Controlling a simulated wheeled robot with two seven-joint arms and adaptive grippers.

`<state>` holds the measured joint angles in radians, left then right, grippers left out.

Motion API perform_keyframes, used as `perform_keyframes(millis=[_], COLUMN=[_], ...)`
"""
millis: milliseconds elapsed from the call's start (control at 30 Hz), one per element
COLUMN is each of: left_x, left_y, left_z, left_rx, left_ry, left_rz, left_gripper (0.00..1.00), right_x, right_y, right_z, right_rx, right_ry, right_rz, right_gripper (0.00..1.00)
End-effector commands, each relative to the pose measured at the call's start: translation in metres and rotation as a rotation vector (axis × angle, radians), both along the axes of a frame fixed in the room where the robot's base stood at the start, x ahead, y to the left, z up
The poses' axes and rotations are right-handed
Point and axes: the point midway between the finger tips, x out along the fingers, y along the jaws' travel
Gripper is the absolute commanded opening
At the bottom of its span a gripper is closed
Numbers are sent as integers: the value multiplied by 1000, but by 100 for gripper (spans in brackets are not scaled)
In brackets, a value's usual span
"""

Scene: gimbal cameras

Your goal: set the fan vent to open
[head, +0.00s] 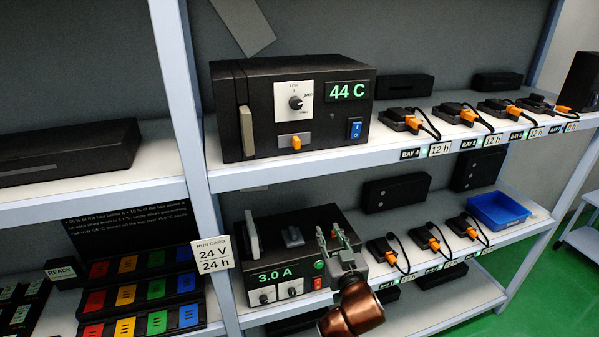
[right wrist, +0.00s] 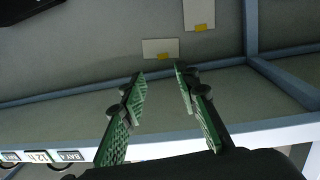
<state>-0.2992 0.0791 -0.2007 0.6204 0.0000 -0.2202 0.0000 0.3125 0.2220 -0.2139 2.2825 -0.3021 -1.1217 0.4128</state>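A black box with a "44 C" display (head: 347,91) stands on the upper shelf. Its front has a dial (head: 296,102) on a white plate marked LOW at the top, an orange slider knob (head: 291,143) on a grey plate, a blue switch (head: 355,129) and an upright beige flap (head: 247,131) at the left. No label naming the fan vent is readable. My right gripper (head: 338,238) is in front of the lower shelf, below the box and apart from it. Its fingers point up, spread and empty; the right wrist view (right wrist: 160,90) shows the gap between them. My left gripper is out of view.
A lower unit reading "3.0 A" (head: 275,276) stands just left of my right gripper. Orange-plugged devices (head: 413,121) with cables line both shelves to the right. A blue bin (head: 498,211) sits at the lower right. A shelf post (head: 187,110) rises left of the box.

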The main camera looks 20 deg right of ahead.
Motion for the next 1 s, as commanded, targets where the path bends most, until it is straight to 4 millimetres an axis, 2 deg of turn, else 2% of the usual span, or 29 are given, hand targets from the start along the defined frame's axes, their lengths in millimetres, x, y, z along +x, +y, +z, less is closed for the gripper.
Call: perform_keyframes(millis=[33,100,200,300,467,800,1000], left_x=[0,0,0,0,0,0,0], left_y=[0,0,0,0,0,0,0], left_z=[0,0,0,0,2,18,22], left_rx=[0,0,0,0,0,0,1], left_ry=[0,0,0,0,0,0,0], left_rz=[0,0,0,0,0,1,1], left_gripper=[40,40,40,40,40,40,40], right_x=[9,14,13,8,10,56,74], right_y=[14,30,49,61,67,68,69], right_z=[49,103,162,199,222,242,248], right_rx=[2,11,18,24,27,26,28], right_ry=[-100,-211,-332,-408,-452,-450,-450], right_rz=[19,41,69,90,101,99,100], right_gripper=[29,29,29,29,29,29,29])
